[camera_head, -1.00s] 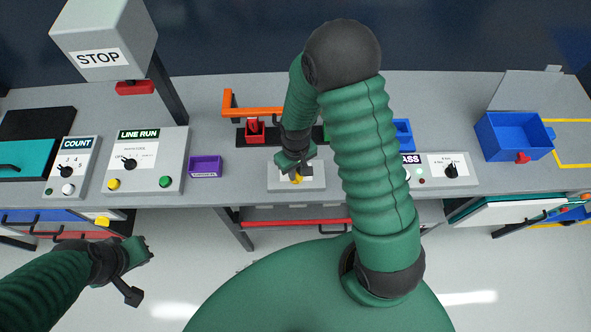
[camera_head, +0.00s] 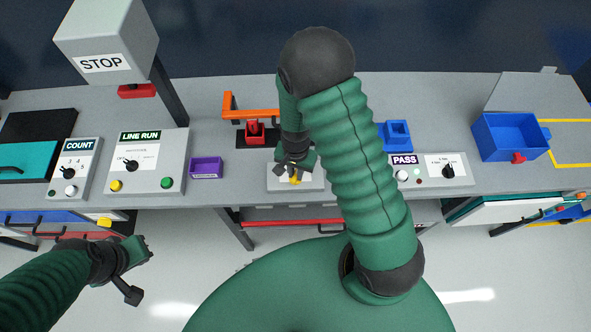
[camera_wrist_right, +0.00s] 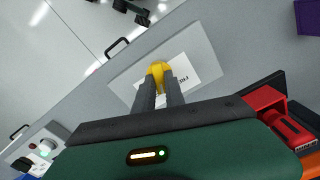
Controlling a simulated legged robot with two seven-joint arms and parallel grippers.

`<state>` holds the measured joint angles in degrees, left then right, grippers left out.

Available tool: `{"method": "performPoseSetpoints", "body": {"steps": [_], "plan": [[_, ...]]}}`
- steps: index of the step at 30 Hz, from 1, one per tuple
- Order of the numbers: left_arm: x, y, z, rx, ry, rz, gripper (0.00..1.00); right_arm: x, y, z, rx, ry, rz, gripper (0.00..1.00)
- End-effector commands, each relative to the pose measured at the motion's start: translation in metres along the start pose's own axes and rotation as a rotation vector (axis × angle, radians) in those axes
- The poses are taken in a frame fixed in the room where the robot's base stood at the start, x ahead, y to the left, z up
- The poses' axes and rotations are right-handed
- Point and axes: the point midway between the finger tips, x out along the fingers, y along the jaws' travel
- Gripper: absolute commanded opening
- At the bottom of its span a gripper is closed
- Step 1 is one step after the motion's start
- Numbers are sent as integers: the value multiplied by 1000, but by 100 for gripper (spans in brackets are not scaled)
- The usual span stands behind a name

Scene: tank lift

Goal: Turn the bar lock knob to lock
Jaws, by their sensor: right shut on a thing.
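The bar lock knob (camera_wrist_right: 158,72) is yellow and stands on a light grey panel (camera_wrist_right: 207,52) with a white label. In the right wrist view my right gripper (camera_wrist_right: 160,88) has its two dark fingers on either side of the knob, shut on it. In the head view the right gripper (camera_head: 295,172) is over the same panel (camera_head: 318,184), and only a little yellow of the knob shows.
An orange bar (camera_head: 250,113) and a red block (camera_head: 255,132) stand behind the knob panel. A purple bin (camera_head: 206,168) and the LINE RUN box (camera_head: 150,160) are to its left. A PASS panel (camera_head: 405,160) and a blue bin (camera_head: 512,137) are to its right.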

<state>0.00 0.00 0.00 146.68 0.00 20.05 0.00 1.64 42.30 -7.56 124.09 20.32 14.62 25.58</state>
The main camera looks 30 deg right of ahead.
Motion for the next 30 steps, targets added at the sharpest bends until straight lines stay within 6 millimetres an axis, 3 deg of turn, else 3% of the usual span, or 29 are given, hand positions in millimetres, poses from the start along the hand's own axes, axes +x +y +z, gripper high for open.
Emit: {"method": "performPoseSetpoints", "body": {"steps": [12, 30], "plan": [[-9, 0, -2, 0, 0, 0, 0, 1, 1, 5, 270, -10, 7, 0], [-11, 0, -3, 0, 0, 0, 0, 2, 0, 5, 346, -11, 7, 0]]}}
